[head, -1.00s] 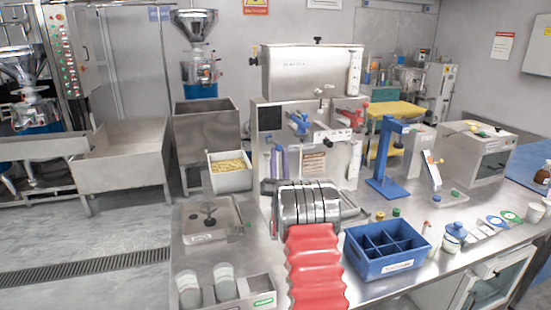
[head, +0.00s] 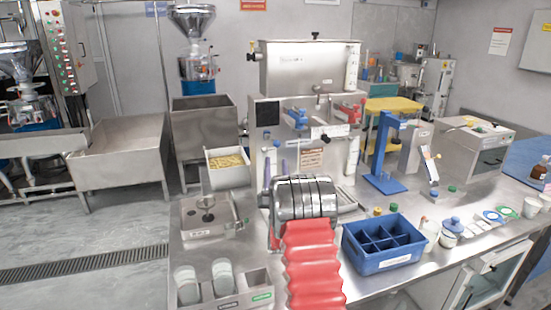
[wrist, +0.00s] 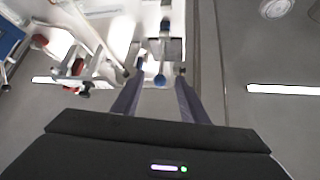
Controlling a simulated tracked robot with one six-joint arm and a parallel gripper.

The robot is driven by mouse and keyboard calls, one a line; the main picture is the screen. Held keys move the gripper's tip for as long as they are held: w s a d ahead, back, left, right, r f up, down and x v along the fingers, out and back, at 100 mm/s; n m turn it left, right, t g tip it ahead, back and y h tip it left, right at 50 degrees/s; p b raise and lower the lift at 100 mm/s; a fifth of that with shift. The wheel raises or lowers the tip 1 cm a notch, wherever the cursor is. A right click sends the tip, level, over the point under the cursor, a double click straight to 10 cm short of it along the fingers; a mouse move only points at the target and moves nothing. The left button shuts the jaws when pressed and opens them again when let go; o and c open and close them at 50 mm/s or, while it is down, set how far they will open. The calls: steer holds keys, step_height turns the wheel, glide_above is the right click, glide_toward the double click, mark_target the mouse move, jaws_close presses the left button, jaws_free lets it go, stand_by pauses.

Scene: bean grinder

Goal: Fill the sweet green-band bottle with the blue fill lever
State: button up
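The dispenser has a blue lever (head: 298,118) on its front, left of a red-handled lever (head: 348,113). My gripper shows in the wrist view (wrist: 160,76), its two purple-grey fingers apart and empty. A blue ball-ended part (wrist: 160,80) appears between the fingertips, and I cannot tell whether either finger touches it. In the head view my fingers stand upright in front of the dispenser, below and left of the blue lever, partly hidden by my silver wrist. No green-band bottle is clearly identifiable; a small pale container (head: 531,207) at the far right may have a greenish band.
A blue divided crate (head: 383,262) stands right of my arm. A blue press stand (head: 384,150) is behind it. Small capped containers (head: 450,230) and ringed discs (head: 493,216) line the right side. A metal tray (head: 210,222) and pale cups (head: 187,285) stand at left.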

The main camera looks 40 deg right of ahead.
steer(key=v, duration=0.6)
stand_by(0.5)
steer(key=w+a+r+n+g+y, duration=0.2)
steer(key=a+r+y, duration=0.2)
steer(key=a, duration=0.3)
steer(key=w+a+r+n+g+y, duration=0.2)
steer(key=a+r+g+y, duration=0.15)
steer(key=a, duration=0.25)
steer(key=s+a+r+n+g+y, duration=0.1)
steer(key=s+a+y, duration=0.1)
steer(key=s+a, duration=0.35)
steer(key=s+a+f+n+g+y, duration=0.1)
steer(key=s+a, duration=0.4)
steer(key=s, duration=0.6)
steer(key=s+a+f+n+g+y, duration=0.1)
steer(key=s+a+g, duration=0.4)
steer(key=s, duration=0.6)
steer(key=s+a+f+n+g+y, duration=0.2)
steer(key=s+a, duration=0.5)
steer(key=s, duration=0.4)
step_height(320, 180, down, 2)
steer(key=shift+a+f+n+g, duration=0.1)
steer(key=shift+a+n+g, duration=0.15)
steer(key=shift+n+g, duration=0.55)
